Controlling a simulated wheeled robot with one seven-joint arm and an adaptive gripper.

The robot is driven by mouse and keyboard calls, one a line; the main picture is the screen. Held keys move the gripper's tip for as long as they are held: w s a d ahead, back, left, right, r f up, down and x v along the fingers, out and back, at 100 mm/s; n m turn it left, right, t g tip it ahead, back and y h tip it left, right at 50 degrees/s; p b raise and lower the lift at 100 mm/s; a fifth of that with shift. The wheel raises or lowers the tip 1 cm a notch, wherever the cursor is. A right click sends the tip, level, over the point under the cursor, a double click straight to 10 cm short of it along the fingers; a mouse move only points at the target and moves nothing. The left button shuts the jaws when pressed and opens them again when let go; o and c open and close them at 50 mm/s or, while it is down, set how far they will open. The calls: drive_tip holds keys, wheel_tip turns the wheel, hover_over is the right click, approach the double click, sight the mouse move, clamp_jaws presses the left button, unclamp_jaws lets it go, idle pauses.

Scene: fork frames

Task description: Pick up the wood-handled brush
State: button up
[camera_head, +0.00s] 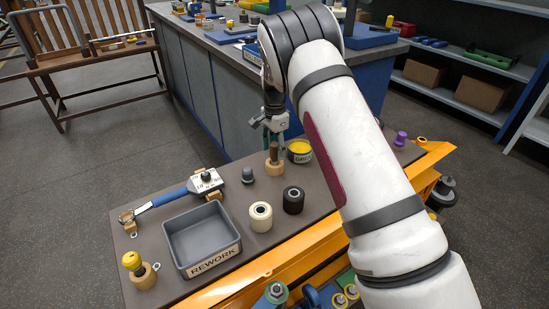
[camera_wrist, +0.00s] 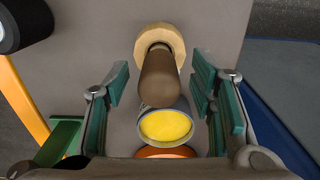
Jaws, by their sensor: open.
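A brown handle (camera_head: 273,152) stands upright on a round tan wooden base (camera_head: 273,168) on the dark bench top, and looks like the wood-handled brush. No bristles show. In the wrist view, the brown handle (camera_wrist: 158,76) and tan base (camera_wrist: 160,42) are seen from above. My gripper (camera_head: 271,125) is above the handle, its jaws open and empty. In the wrist view, my gripper's green-padded fingers (camera_wrist: 161,84) lie on either side of the handle, with gaps visible on both sides.
A labelled tin with yellow contents (camera_head: 300,151) stands close behind the handle, to the right. A black roller (camera_head: 293,200), a cream roller (camera_head: 260,216) and a dark grey knob (camera_head: 248,175) are nearby. The REWORK tray (camera_head: 207,265), blue-handled tool (camera_head: 170,197) and yellow-topped piece (camera_head: 132,261) lie left.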

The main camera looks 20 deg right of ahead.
drive_tip(key=shift+f, duration=0.8)
clamp_jaws()
wheel_tip(320, 180, up, 10)
drive_tip(key=shift+r+p, duration=0.1)
drive_tip(key=shift+p, duration=1)
